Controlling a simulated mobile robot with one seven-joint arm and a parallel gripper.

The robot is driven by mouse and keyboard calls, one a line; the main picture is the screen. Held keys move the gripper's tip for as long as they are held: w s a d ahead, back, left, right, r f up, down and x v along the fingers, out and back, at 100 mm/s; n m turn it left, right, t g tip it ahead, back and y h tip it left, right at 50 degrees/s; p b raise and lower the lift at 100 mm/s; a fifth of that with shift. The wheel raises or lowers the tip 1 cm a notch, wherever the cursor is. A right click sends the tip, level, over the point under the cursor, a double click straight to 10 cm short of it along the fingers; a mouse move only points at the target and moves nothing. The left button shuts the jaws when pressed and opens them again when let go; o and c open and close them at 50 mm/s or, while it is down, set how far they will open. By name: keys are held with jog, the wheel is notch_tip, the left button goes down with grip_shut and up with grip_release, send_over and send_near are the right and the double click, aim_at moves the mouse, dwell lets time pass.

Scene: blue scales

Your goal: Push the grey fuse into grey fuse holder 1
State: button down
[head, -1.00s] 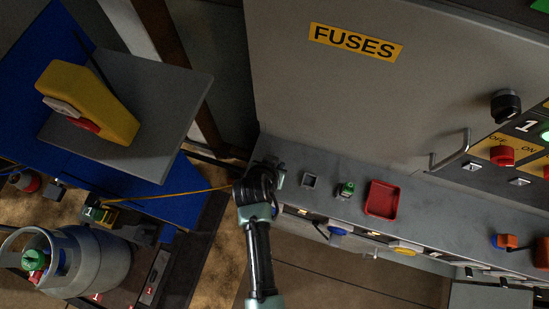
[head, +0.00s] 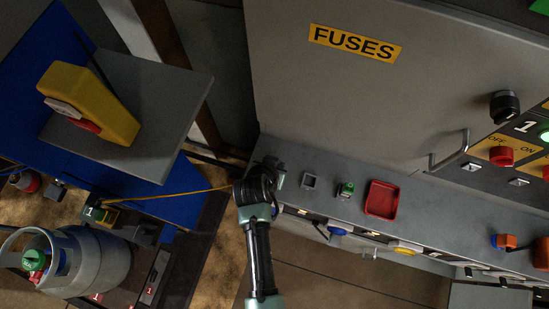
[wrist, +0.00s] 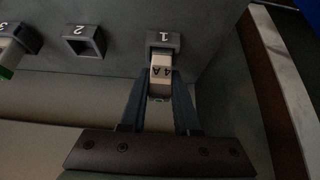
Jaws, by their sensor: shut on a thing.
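The grey fuse (wrist: 161,72), marked 4A, is between the fingers of my gripper (wrist: 160,88) in the wrist view. The gripper is shut on it. The fuse's far end meets the opening of grey fuse holder 1 (wrist: 164,39); much of its body stands outside the holder, and how deep the end sits cannot be told.
Empty holder 2 (wrist: 86,41) is beside holder 1. Holder 3 (wrist: 14,36) has a green fuse (head: 345,188) in it. A red tray (head: 382,199) lies further right on the ledge. The FUSES cabinet (head: 345,100) rises behind. A gas cylinder (head: 95,262) stands at lower left.

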jog(key=shift+f+b, duration=0.55)
jog(key=shift+f, duration=0.1)
dwell(0.3)
jog(key=c, duration=0.6)
grip_release()
jog(key=shift+o, duration=0.2)
jog(key=v, duration=1.3)
